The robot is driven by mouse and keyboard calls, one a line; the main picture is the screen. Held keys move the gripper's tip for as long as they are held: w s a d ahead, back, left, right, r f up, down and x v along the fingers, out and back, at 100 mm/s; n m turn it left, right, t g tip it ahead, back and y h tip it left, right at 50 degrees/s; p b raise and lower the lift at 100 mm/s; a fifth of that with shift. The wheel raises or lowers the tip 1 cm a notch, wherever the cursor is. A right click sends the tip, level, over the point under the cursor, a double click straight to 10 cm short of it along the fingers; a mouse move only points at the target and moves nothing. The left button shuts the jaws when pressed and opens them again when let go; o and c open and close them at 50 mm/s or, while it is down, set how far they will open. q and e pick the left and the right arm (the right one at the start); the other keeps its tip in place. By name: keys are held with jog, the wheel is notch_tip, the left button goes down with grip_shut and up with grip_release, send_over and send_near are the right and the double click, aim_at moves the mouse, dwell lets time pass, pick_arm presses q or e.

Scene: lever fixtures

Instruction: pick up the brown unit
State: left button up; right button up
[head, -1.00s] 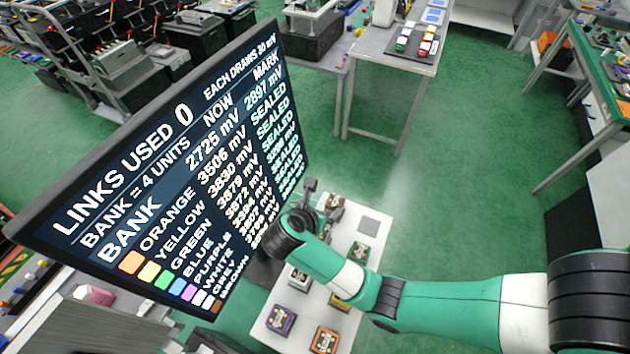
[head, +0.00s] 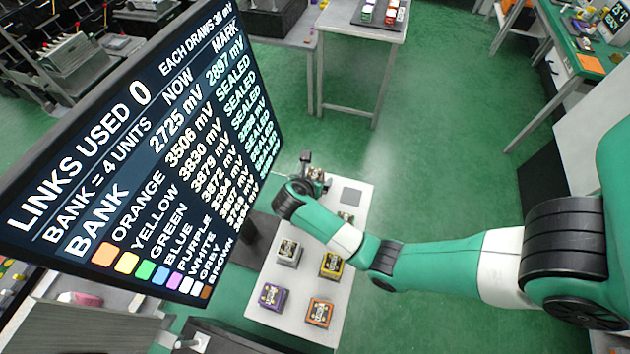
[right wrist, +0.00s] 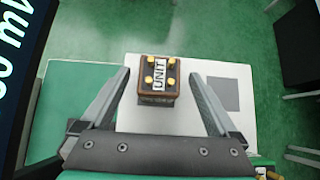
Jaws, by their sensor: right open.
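The brown unit (right wrist: 158,82) is a small brown block with yellow knobs on top and a white label reading UNIT. It stands on the white table. In the right wrist view my right gripper (right wrist: 157,75) is open, with one finger on each side of the unit and visible gaps on both sides. In the head view the right gripper (head: 306,160) is at the table's far end, by the brown unit (head: 318,174), which it partly hides. I cannot tell how high the fingers are. My left gripper is not in view.
The white table (head: 265,328) also holds purple (head: 272,296), orange (head: 319,313), yellow (head: 332,265) and grey-white (head: 288,252) units. A grey square (head: 351,196) lies right of the brown unit. A large screen (head: 140,150) stands close on the left.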

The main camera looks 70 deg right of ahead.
aim_at(315, 177)
jog(key=shift+x, duration=0.8)
grip_shut()
jog(key=shift+r, duration=0.1)
jog(key=shift+r, duration=0.3)
jog(key=r+p, duration=0.1)
jog(key=r, duration=0.1)
jog(key=a+r+p, duration=0.1)
jog(key=r, duration=0.1)
jog(key=shift+s+r, duration=0.15)
jog(key=shift+s, duration=0.05)
jog(key=s+a+r+p, duration=0.7)
jog(key=a+r+p, duration=0.1)
jog(key=a, duration=0.2)
jog(key=shift+s+a+p, duration=0.25)
jog(key=shift+s+p, duration=0.05)
jog(key=shift+p, duration=0.1)
